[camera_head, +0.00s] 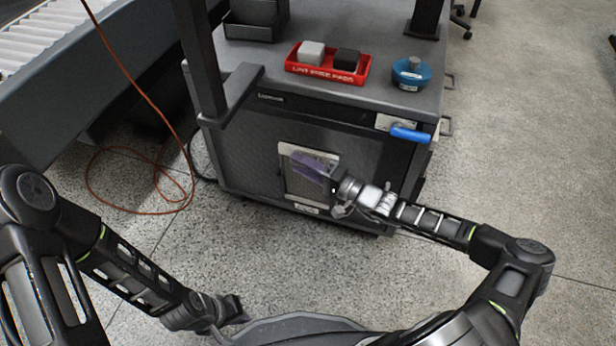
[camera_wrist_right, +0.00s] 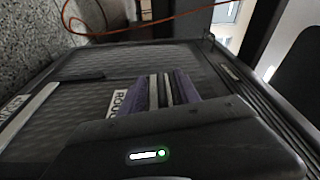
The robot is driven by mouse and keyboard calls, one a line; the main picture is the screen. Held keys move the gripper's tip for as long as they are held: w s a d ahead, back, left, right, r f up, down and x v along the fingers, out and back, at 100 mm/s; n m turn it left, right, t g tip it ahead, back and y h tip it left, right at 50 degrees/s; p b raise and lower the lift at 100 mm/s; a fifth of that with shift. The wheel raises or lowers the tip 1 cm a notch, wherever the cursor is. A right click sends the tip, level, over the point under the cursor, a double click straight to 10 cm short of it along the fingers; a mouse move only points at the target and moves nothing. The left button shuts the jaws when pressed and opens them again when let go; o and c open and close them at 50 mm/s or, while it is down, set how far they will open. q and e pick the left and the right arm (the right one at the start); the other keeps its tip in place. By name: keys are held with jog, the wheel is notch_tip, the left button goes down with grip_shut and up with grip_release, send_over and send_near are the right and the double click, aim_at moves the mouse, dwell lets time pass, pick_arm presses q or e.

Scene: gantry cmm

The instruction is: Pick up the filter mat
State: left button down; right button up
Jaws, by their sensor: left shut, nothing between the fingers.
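The purple filter mat (camera_head: 312,167) stands out in front of a light-framed grille (camera_head: 290,185) on the cabinet's front. My right gripper (camera_head: 334,180) is at the mat's right end and appears shut on it. In the right wrist view, purple mat (camera_wrist_right: 185,86) shows on both sides of the narrow grey fingers (camera_wrist_right: 159,91). The exact grip is partly hidden by the gripper body. My left gripper (camera_head: 237,311) is shut and empty, low in the head view, well away from the mat.
A dark cabinet (camera_head: 245,165) carries a red tray (camera_head: 328,70) with two blocks and a blue round object (camera_head: 411,74). A blue handle (camera_head: 410,134) juts from its front. An orange cable (camera_head: 140,212) lies on the left floor. Floor at right is clear.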

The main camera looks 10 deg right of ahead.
grip_shut()
dwell(1.3)
